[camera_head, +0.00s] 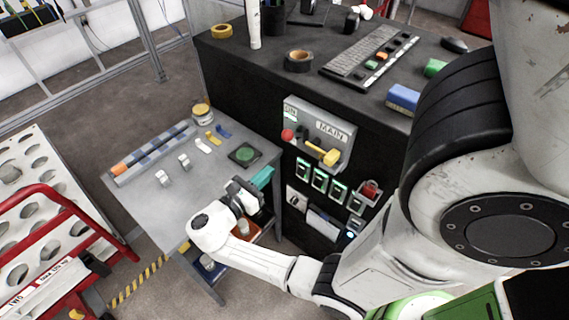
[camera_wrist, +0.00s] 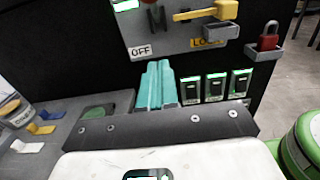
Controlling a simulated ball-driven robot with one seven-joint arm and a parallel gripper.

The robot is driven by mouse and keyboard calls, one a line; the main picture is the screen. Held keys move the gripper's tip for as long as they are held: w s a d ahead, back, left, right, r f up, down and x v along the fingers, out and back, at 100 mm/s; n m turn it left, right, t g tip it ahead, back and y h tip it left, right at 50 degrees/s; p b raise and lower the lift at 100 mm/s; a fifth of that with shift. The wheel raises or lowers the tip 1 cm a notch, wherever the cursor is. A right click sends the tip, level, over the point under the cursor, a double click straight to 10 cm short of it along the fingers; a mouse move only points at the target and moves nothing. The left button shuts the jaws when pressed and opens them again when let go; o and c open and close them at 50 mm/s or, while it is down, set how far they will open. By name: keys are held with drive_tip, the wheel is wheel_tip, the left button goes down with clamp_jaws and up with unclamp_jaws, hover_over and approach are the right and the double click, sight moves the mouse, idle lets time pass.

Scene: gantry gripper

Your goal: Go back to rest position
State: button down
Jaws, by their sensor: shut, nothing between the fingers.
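My gripper (camera_head: 262,180) has teal fingers and is at the right edge of the grey side table (camera_head: 150,196), just in front of the black cabinet. In the wrist view my gripper (camera_wrist: 157,66) shows its two teal fingers side by side, shut with nothing between them. They point at the cabinet front below the grey switch panel. The arm reaches out low from the right of the head view, bent at the wrist.
The grey panel (camera_head: 318,118) carries a yellow handle (camera_head: 328,156) and a red knob (camera_head: 288,135). A red padlock (camera_head: 370,189) hangs right of several green-lit switches. Small parts lie on the table. A red-railed cart (camera_head: 75,212) stands left; floor shows between.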

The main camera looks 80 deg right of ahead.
idle(0.5)
drive_tip(key=s+a+f+m+t+y+b, duration=0.4)
drive_tip(key=a+f+m+t+y, duration=0.3)
drive_tip(key=a+f+m+y, duration=0.35)
drive_tip(key=a+m+t+y+b, duration=0.1)
drive_tip(key=a+y, duration=0.4)
drive_tip(key=a, duration=0.5)
drive_tip(key=shift+w+a+r+m+t, duration=0.35)
drive_tip(key=shift+m+t, duration=0.2)
drive_tip(key=shift+t, duration=0.65)
drive_tip(key=shift+d, duration=0.1)
